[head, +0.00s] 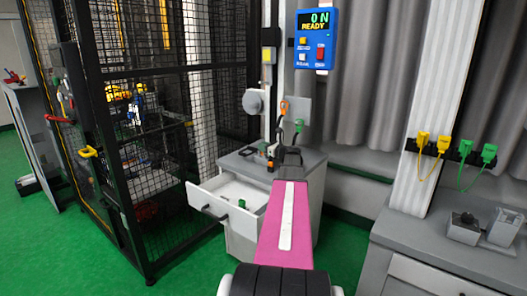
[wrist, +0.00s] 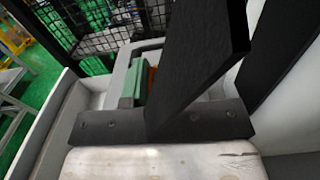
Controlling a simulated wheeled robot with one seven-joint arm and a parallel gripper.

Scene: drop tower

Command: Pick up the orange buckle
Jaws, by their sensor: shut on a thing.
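My gripper (head: 277,153) is over the grey top of a small cabinet (head: 307,168), at the end of my pink arm. Its jaws are shut on a small orange thing, which I take to be the orange buckle (head: 270,166); little of it shows. In the wrist view, a strip of orange (wrist: 151,79) shows beside a green piece (wrist: 133,80), and a black finger covers the rest. I cannot tell whether the buckle touches the cabinet top.
The cabinet's white drawer (head: 212,190) stands open with a green piece (head: 241,203) in it. An orange hook (head: 283,108) and a green hook (head: 299,125) hang behind. A mesh cage (head: 130,100) stands left; a grey counter (head: 430,245) stands right.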

